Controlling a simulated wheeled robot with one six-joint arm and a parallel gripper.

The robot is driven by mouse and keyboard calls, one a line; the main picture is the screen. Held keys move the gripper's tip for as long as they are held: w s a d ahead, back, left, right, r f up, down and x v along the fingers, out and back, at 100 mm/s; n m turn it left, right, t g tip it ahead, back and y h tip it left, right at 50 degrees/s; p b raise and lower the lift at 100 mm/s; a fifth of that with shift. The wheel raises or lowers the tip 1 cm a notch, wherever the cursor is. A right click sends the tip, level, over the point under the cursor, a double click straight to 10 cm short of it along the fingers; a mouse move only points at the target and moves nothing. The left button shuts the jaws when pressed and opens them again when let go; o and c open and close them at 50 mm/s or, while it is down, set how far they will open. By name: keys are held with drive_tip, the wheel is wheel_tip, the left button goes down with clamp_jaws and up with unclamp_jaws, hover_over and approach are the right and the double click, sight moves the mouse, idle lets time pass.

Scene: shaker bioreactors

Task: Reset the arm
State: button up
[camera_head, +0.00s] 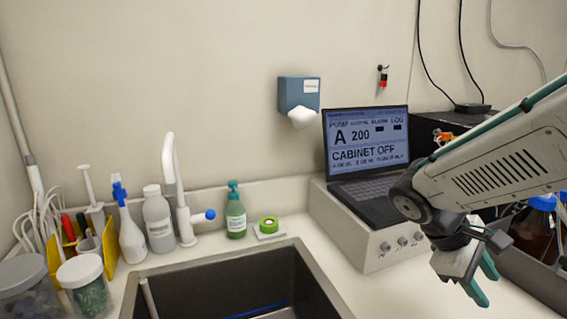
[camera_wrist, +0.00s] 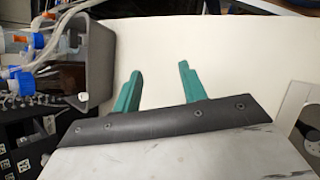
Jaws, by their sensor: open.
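My gripper (camera_head: 482,282) is at the lower right of the head view, at the end of my arm, which reaches in from the right edge. Its two green fingers also show in the wrist view (camera_wrist: 158,85), spread apart with nothing between them. Below them in that view is the pale, bare bench top (camera_wrist: 225,45). In the head view the gripper hangs in front of and to the right of the grey control box (camera_head: 375,245) with the laptop (camera_head: 368,150) on it.
A sink (camera_head: 190,285) is at the front centre. A grey container (camera_wrist: 88,60) with blue-capped bottles and tubing is left of the fingers in the wrist view. Brown bottles (camera_head: 530,232) stand behind my gripper.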

drive_tip(key=s+a+r+m+t+y, duration=0.4)
drive_tip(key=s+a+m+y, duration=0.3)
drive_tip(key=s, duration=0.4)
drive_tip(key=shift+s+a+r+y, duration=0.25)
drive_tip(key=shift+a+y, duration=0.15)
drive_tip(key=shift+a, duration=0.15)
drive_tip(key=shift+o, duration=0.4)
